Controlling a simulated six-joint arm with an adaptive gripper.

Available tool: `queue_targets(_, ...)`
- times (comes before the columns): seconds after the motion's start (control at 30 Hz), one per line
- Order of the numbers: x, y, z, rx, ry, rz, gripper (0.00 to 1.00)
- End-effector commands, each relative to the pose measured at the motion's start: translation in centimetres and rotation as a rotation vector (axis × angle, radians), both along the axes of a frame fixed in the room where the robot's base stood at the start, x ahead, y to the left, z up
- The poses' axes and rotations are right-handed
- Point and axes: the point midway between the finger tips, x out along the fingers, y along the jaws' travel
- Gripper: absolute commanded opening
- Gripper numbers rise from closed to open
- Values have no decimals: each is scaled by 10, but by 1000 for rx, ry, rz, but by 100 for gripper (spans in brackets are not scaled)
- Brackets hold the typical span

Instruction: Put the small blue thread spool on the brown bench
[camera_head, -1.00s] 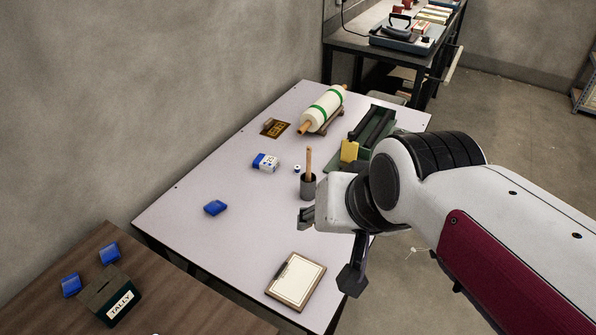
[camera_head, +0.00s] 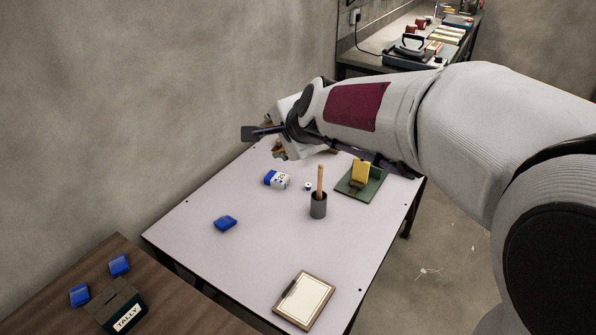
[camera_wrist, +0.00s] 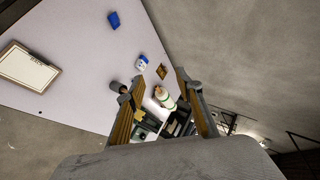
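The brown bench (camera_head: 195,312) is at the lower left. My gripper (camera_head: 266,142) is raised over the table's far left side near the wall, apart from the spool. In the wrist view my gripper (camera_wrist: 155,82) has its fingers spread, with nothing visibly held.
The bench bears a tally box (camera_head: 118,308) and two blue blocks (camera_head: 119,264).

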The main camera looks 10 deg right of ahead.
Motion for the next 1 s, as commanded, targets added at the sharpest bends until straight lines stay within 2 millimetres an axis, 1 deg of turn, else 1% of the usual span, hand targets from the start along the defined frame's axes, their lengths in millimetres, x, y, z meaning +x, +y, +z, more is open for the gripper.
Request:
queue_targets(0.03, 13, 1, -4, 35, -2, -33, 36)
queue_targets(0.2, 54, 3, -12, 162, -17, -156, 36)
queue_targets(0.37, 90, 2, -24, 282, -32, -272, 36)
queue_targets(0.57, 132, 0, -45, 429, -53, -419, 36)
queue_targets(0.8, 177, -7, -76, 602, -84, -596, 36)
queue_targets(1.0, 209, -14, -108, 741, -116, -742, 36)
